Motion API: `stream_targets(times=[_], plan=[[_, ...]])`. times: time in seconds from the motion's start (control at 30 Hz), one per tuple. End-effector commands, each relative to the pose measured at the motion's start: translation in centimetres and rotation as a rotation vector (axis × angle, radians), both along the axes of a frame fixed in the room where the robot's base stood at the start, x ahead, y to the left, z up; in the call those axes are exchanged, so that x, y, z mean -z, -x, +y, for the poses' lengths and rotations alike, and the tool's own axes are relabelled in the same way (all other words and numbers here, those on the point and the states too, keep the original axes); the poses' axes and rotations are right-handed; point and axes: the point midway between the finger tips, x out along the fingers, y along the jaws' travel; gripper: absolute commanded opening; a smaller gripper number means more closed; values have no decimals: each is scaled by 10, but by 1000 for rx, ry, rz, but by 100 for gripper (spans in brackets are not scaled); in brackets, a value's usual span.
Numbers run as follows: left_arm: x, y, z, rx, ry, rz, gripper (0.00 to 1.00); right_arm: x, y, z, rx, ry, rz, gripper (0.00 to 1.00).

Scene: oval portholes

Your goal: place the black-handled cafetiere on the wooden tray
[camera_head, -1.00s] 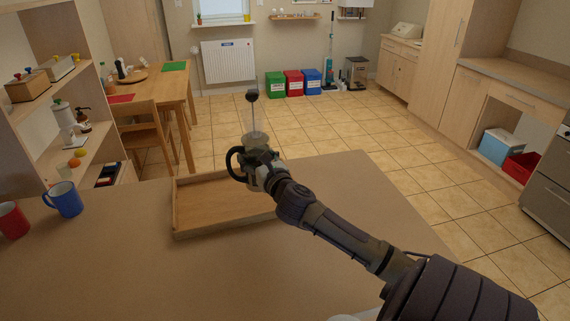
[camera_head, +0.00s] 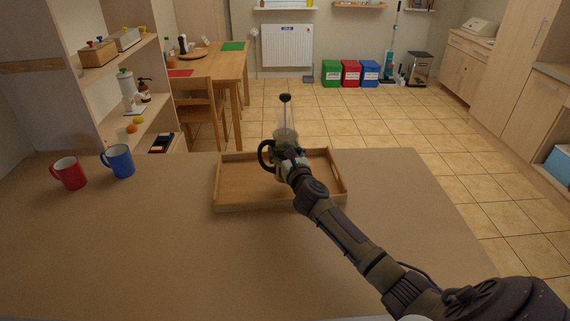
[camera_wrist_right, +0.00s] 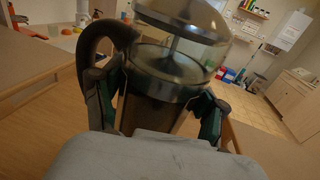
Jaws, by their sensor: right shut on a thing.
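The cafetiere (camera_head: 286,136) has a glass body, a black handle on its left side and a raised plunger with a black knob. My right gripper (camera_head: 288,160) is shut on the cafetiere and hides its lower part in the head view. In the right wrist view the cafetiere (camera_wrist_right: 165,75) stands upright between the fingers of my right gripper (camera_wrist_right: 158,110). The wooden tray (camera_head: 240,208) lies on the counter, and the cafetiere is over it in the head view. I cannot tell whether its base touches the tray. My left gripper is not in view.
A red mug (camera_head: 69,174) and a blue mug (camera_head: 119,161) stand on the counter (camera_head: 150,250) left of the tray. An open shelf unit (camera_head: 130,100) stands behind them. The counter's front and right areas are clear.

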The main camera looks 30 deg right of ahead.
Motion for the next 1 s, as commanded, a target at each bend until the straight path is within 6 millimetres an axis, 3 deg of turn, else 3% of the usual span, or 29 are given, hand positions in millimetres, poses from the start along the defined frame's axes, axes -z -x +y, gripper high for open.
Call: stream_targets(times=[0.3, 0.77, 0.8, 0.93, 1.0], plan=[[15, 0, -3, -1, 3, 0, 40, 35, -2, 0, 0, -1, -6, 3], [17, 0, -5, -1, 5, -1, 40, 41, -2, 0, 0, 0, -5, 3], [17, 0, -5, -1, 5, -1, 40, 43, -1, 0, 1, 0, 0, 77], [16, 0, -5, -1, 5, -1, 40, 43, -1, 0, 1, 0, 0, 98], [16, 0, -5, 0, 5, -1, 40, 43, -1, 0, 1, 0, 0, 98]])
